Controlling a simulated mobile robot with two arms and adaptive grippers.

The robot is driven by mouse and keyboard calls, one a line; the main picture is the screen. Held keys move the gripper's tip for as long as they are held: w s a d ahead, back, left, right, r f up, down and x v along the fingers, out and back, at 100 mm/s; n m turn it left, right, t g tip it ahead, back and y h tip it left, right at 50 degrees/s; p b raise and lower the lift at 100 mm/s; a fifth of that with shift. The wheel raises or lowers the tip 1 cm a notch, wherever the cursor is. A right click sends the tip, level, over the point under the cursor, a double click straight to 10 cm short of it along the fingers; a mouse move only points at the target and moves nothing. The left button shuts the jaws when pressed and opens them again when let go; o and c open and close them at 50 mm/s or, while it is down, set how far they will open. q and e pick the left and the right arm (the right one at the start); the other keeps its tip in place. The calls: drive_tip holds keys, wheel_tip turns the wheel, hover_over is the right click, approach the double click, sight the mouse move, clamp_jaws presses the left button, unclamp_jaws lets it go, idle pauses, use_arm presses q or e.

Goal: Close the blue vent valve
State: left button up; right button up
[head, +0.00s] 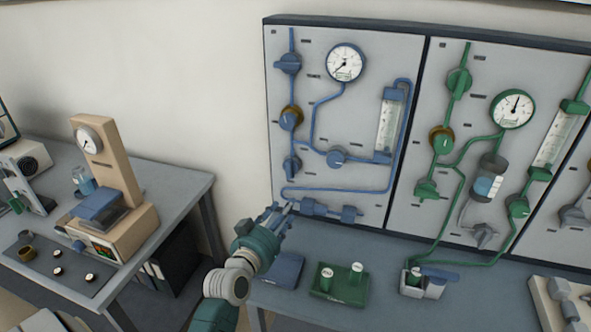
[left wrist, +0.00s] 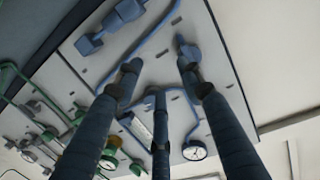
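The blue pipe panel (head: 355,105) carries several blue valves. A blue valve with a brass collar (head: 290,118) is on its left side, with a blue handle (head: 291,166) below and another (head: 289,63) above. A round blue knob (head: 337,158) is mid-panel, and blue fittings (head: 330,210) line the bottom pipe. Labels are too small to read, so I cannot tell which is the vent valve. My left gripper (head: 278,216) is in front of the panel's lower left corner. In the left wrist view its fingers (left wrist: 158,85) are spread and empty, pointing at the panel. My right gripper is not in view.
A green pipe panel (head: 478,68) stands to the right. Below, the bench holds a green tray (head: 340,292) with bottles, a blue tray (head: 283,270) and a grey holder (head: 424,285). A side table (head: 180,182) with a beige gauge stand (head: 105,165) is at left.

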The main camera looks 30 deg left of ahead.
sight(289, 170)
use_arm(q)
drive_tip(key=shift+n+t+y, duration=0.5)
drive_tip(key=shift+t+y, duration=0.1)
drive_tip(key=shift+y, duration=0.1)
drive_tip(key=w+a+r, duration=0.1)
drive_tip(key=w+a, duration=0.1)
drive_tip(key=w, duration=0.2)
drive_tip(key=w+a+r, duration=0.1)
drive_tip(key=w, duration=0.2)
drive_tip(key=w+a+r+p, duration=0.1)
drive_tip(key=w+a, duration=0.1)
drive_tip(key=w, duration=0.2)
drive_tip(key=shift+w+a+r, duration=0.3)
drive_tip(key=shift+a+r, duration=0.05)
drive_tip(key=shift+r, duration=0.05)
clamp_jaws()
